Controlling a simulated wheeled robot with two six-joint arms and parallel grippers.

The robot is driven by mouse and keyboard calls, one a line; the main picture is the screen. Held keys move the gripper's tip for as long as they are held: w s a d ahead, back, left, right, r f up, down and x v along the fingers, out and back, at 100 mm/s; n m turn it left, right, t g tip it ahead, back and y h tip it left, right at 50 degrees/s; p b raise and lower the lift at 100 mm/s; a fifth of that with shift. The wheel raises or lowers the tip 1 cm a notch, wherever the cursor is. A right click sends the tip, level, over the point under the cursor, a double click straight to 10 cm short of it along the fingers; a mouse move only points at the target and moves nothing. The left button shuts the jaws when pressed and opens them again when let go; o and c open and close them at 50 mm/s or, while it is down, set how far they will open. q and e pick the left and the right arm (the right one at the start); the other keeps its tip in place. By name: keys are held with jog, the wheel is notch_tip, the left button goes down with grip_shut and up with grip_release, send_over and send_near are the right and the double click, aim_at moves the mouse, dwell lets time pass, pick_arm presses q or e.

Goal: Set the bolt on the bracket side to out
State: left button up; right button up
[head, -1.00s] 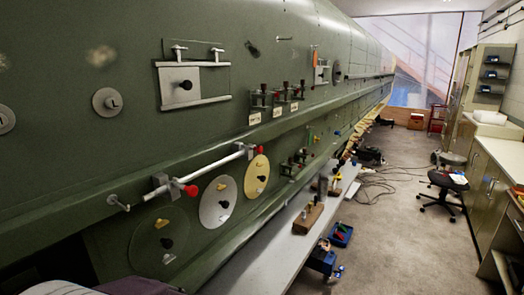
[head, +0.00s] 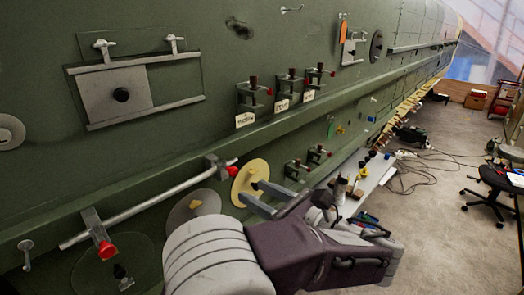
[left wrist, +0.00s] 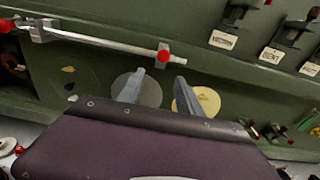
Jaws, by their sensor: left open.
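A long silver rod (head: 150,205) runs along the green skin, held by a bracket at each end. The left bracket (head: 93,222) carries a red knob (head: 106,249). The right bracket (head: 214,163) carries another red knob (head: 232,171), which also shows in the left wrist view (left wrist: 164,56). I cannot tell which bolt the task means or its setting. My left gripper (head: 252,191) is open and empty, below and right of the right knob, in front of the yellow disc (head: 245,172). Its fingers (left wrist: 160,76) point at the skin below the rod. My right gripper is not in view.
Several small clamps with labels (head: 290,90) sit above the ledge. A grey disc (head: 180,215) and a dark green disc (head: 90,268) lie below the rod. A black chair (head: 495,188) stands at right.

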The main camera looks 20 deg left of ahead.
aim_at(235, 172)
pick_arm(q)
jog(key=w+a+p, duration=0.1)
jog(key=a, duration=0.1)
jog(key=w+a+r, duration=0.1)
jog(key=a, duration=0.2)
jog(key=w+a+r+p, duration=0.1)
jog(key=a, duration=0.1)
jog(key=shift+w+a+p, duration=0.25)
jog(key=shift+w+p, duration=0.1)
jog(key=shift+w, duration=0.05)
jog(key=shift+s+a, duration=0.1)
jog(key=shift+s, duration=0.35)
jog(key=shift+c, duration=1.2)
jog(key=c, duration=0.5)
jog(key=shift+w, duration=0.25)
grip_shut()
jog(key=shift+s, duration=0.1)
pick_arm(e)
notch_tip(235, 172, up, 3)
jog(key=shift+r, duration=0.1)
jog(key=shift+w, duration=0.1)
